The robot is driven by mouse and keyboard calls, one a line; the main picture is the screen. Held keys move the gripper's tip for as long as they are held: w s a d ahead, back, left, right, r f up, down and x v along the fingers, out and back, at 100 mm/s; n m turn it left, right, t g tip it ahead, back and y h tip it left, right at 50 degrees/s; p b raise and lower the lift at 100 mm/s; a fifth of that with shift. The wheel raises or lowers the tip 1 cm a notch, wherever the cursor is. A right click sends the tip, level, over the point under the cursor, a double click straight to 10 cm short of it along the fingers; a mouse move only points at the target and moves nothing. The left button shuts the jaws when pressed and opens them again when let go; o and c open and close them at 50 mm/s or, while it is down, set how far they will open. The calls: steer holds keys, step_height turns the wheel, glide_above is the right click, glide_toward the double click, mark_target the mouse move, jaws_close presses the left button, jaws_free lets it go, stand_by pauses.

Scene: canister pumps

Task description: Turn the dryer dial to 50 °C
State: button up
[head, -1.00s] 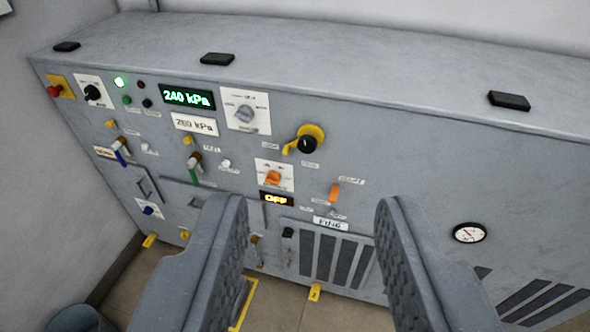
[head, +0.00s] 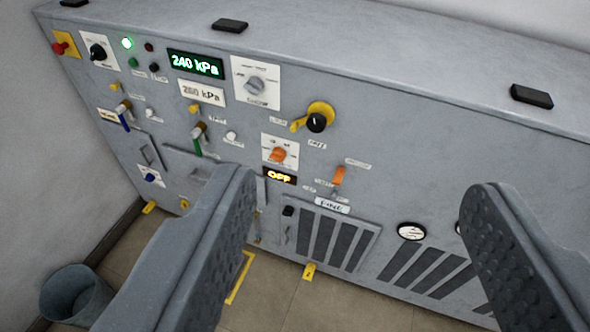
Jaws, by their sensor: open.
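The orange dial (head: 278,154) sits on a white plate near the middle of the grey panel. The small display (head: 280,176) just under it reads OFF in amber. The marks on the plate are too blurred to read. My gripper (head: 362,185) is open and empty, its two fingers wide apart in front of the panel. The dial lies in the picture just above and right of the left fingertip, clear of both fingers. Nothing touches it.
A green display (head: 196,64) reads 240 kPa. A grey knob (head: 255,85), a black-and-yellow rotary handle (head: 316,121) and an orange lever (head: 338,176) surround the dial. A round gauge (head: 411,231) is near the right finger. A bin (head: 75,295) stands at lower left.

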steer(key=w+d+f+n+g+h, duration=0.2)
steer(key=w+d+f+n+h, duration=0.1)
steer(key=w+f, duration=0.5)
steer(key=w+d+f+n+g+h, duration=0.2)
steer(key=w+d+f+n+h, duration=0.2)
steer(key=w+f, duration=0.4)
steer(key=n+t+y+b, duration=0.25)
steer(key=n+t, duration=0.35)
steer(key=n, duration=2)
glide_toward(276, 159)
steer(key=shift+y, duration=0.25)
steer(key=x, duration=0.4)
steer(key=shift+w+d+f, duration=0.1)
steer(key=shift+w+f, duration=0.15)
steer(key=shift+w, duration=0.6)
steer(key=shift+w+d, duration=0.35)
steer(key=shift+w, duration=0.45)
steer(key=shift+x, duration=0.9)
steer(key=shift+w+d+p, duration=0.1)
steer(key=shift+w+p, duration=0.15)
steer(key=shift+p, duration=0.05)
